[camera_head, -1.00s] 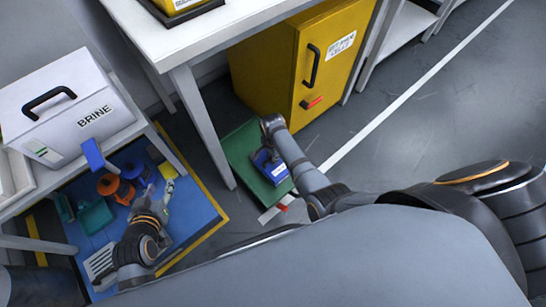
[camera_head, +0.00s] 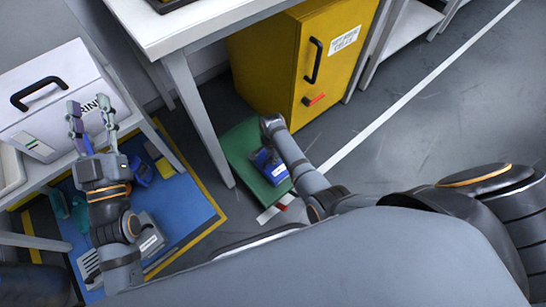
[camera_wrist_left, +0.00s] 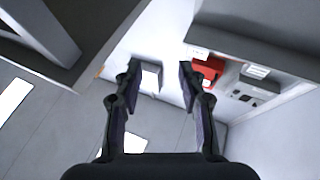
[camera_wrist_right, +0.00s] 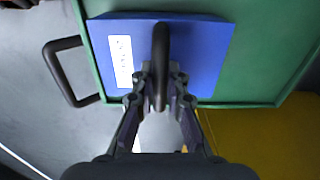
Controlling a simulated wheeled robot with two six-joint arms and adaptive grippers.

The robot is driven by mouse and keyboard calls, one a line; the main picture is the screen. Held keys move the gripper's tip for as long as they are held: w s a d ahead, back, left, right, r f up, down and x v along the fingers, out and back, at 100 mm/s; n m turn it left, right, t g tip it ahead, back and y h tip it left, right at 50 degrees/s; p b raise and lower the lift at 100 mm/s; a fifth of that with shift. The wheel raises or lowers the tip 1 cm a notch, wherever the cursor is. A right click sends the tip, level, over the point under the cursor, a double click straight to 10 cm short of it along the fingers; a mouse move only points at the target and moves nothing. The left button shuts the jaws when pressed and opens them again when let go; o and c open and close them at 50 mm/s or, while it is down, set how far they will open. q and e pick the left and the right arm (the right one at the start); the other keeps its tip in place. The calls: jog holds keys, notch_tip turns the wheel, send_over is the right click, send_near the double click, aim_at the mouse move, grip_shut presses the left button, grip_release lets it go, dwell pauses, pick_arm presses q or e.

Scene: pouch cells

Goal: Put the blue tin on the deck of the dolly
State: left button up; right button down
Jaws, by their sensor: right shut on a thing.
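The blue tin (camera_head: 275,171) with a white label sits over the green deck (camera_head: 237,145) of the dolly, beside the yellow cabinet. It fills the upper middle of the right wrist view (camera_wrist_right: 205,50). My right gripper (camera_wrist_right: 160,82) is shut on the tin's dark handle (camera_wrist_right: 160,45). The tin lies within the deck's outline; whether it touches the deck I cannot tell. My left gripper (camera_head: 90,122) is open and empty, fingers pointing up, in front of the BRINE box. The left wrist view shows its fingers (camera_wrist_left: 157,80) apart with nothing between them.
The BRINE box (camera_head: 45,85) stands on a white shelf at the left. A blue mat (camera_head: 185,210) with several items lies below. A white table leg (camera_head: 205,120) rises left of the dolly. The yellow cabinet (camera_head: 270,70) is behind it. Grey floor at right is clear.

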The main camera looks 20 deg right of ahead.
pick_arm(q)
jog(key=s+r+t, duration=0.3)
jog(key=r, duration=0.4)
jog(key=shift+s+d+m+t+h+b, duration=0.2)
jog(key=shift+m+t+h+b, duration=0.1)
jog(key=shift+m+h, duration=0.1)
pick_arm(e)
jog(key=shift+w+f, duration=0.1)
jog(key=shift+f, duration=0.2)
pick_arm(q)
jog(key=shift+s+r, duration=0.1)
jog(key=shift+r, duration=0.05)
pick_arm(e)
jog(key=c, duration=1.4)
grip_release()
jog(key=shift+f, duration=0.15)
pick_arm(q)
jog(key=shift+s+r, duration=0.1)
pick_arm(e)
jog(key=shift+o, duration=0.2)
